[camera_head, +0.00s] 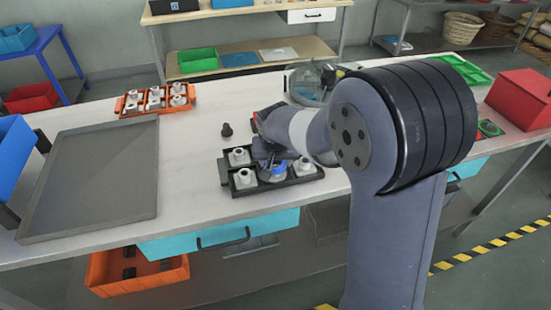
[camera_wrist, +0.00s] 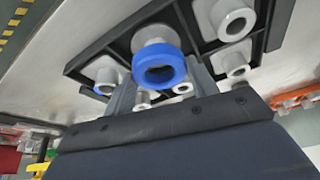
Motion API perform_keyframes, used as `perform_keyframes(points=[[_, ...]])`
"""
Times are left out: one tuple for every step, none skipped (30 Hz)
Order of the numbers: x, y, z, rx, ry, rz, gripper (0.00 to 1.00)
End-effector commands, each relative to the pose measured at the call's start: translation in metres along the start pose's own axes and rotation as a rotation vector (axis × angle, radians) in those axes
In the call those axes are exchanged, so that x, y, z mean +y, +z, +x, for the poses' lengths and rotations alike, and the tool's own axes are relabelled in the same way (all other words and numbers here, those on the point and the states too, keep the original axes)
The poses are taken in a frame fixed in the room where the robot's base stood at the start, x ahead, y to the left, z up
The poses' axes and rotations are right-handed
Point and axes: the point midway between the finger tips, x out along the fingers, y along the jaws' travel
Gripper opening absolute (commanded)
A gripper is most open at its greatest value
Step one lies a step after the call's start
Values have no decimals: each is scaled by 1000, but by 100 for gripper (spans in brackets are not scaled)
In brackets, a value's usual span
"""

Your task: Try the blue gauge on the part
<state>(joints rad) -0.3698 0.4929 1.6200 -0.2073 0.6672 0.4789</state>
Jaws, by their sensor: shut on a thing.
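The blue gauge (camera_wrist: 160,68) is a ring with a dark open middle. It sits between the fingertips of my gripper (camera_wrist: 160,88), which is shut on it; it also shows in the head view (camera_head: 268,176). A pale grey part (camera_wrist: 154,37) stands right behind the ring in the wrist view. I cannot tell whether the ring is around its top or only close to it. A black divided tray (camera_head: 262,189) holds this part and several alike, such as one at its front left (camera_head: 244,180). My arm and gripper hide some of the tray.
An orange rack (camera_head: 125,113) with similar parts stands behind left. A large grey tray (camera_head: 95,175) lies at left. A small dark knob (camera_head: 227,130) stands behind the black tray. A clear round vessel (camera_head: 305,88) and a red box (camera_head: 522,95) are further right. The table's front edge is close.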

Motion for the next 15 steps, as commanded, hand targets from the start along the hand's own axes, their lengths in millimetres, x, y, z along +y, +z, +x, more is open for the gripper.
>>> perform_keyframes(points=[[0,-1,-1,1,0,0,25],[0,-1,-1,1,0,0,25],[0,-1,-1,1,0,0,25],[0,-1,0,1,0,0,25],[0,0,0,1,-1,0,25],[0,0,0,1,-1,0,25],[0,0,0,1,-1,0,25],[0,0,0,1,-1,0,25],[0,0,1,1,-1,0,25],[0,0,1,1,-1,0,25],[0,0,2,1,-1,0,25],[0,1,2,1,-1,0,25],[0,1,3,1,-1,0,25],[0,1,3,1,-1,0,25],[0,1,4,1,-1,0,25]])
